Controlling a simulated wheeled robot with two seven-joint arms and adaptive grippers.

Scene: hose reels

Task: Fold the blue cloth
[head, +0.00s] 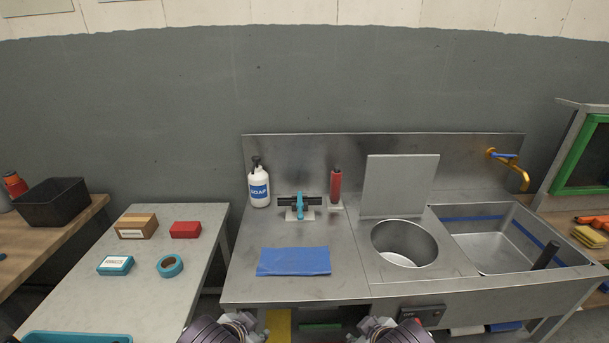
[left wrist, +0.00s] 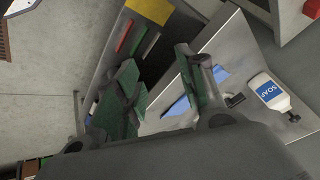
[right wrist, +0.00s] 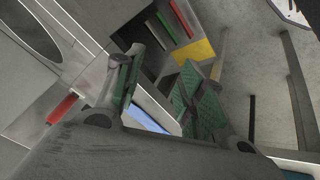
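The blue cloth (head: 293,261) lies as a rough rectangle on the steel counter, left of the round basin. I cannot tell whether it has more than one layer. Part of it shows behind the fingers in the left wrist view (left wrist: 176,107) and in the right wrist view (right wrist: 148,119). My left gripper (left wrist: 160,78) has its green-padded fingers apart with nothing between them. My right gripper (right wrist: 164,78) is also open and empty. In the head view both arms come in at the bottom edge, in front of the counter and short of the cloth; their fingertips are not clear there.
Behind the cloth stand a soap bottle (head: 259,184), a black and blue fixture (head: 299,205) and a red cylinder (head: 336,186). To the right are an open round basin (head: 404,243) and a sink (head: 500,252). A side table (head: 150,262) with small boxes and tape stands left.

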